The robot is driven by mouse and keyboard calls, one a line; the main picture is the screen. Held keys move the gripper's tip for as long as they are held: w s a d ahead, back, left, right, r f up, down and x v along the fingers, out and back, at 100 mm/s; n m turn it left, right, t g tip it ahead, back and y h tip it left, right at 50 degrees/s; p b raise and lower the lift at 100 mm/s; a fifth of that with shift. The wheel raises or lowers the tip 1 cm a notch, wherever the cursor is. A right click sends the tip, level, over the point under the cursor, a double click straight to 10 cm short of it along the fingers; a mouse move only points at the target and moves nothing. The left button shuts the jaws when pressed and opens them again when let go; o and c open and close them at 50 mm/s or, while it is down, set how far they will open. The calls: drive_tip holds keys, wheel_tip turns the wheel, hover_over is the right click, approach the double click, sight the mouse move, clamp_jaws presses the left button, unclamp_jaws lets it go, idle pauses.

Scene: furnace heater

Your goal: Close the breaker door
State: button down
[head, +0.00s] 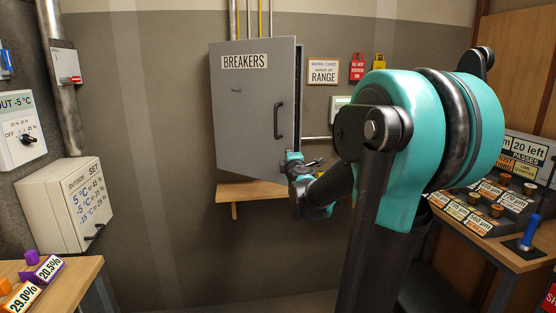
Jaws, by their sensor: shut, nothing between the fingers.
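The grey breaker door (252,115), labelled BREAKERS, hangs on the wall cabinet in the middle of the head view. Its right edge looks larger and nearer than its left edge, so it appears to stand ajar, hinged at the left. A narrow strip of the cabinet (299,95) shows behind that right edge. The dark door handle (279,120) is near the right edge. My gripper (312,163) is shut and empty by the door's lower right corner. I cannot tell whether it touches the door.
A wooden shelf (250,191) is just below the door. A white box with a lever (70,205) stands at left. A table with labelled blocks (82,275) is at lower left. A control desk (505,228) is at right.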

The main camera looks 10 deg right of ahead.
drive_tip(key=w+d+n+g+y, duration=0.1)
drive_tip(key=w+d+n+y, duration=0.2)
drive_tip(key=w, duration=0.7)
drive_tip(key=w+d+n+g+y, duration=0.1)
drive_tip(key=w+d+n+y, duration=0.2)
drive_tip(key=w+d+y, duration=0.4)
drive_tip(key=shift+w+d+n, duration=0.3)
drive_tip(key=shift+w+d, duration=0.75)
drive_tip(key=shift+w, duration=0.35)
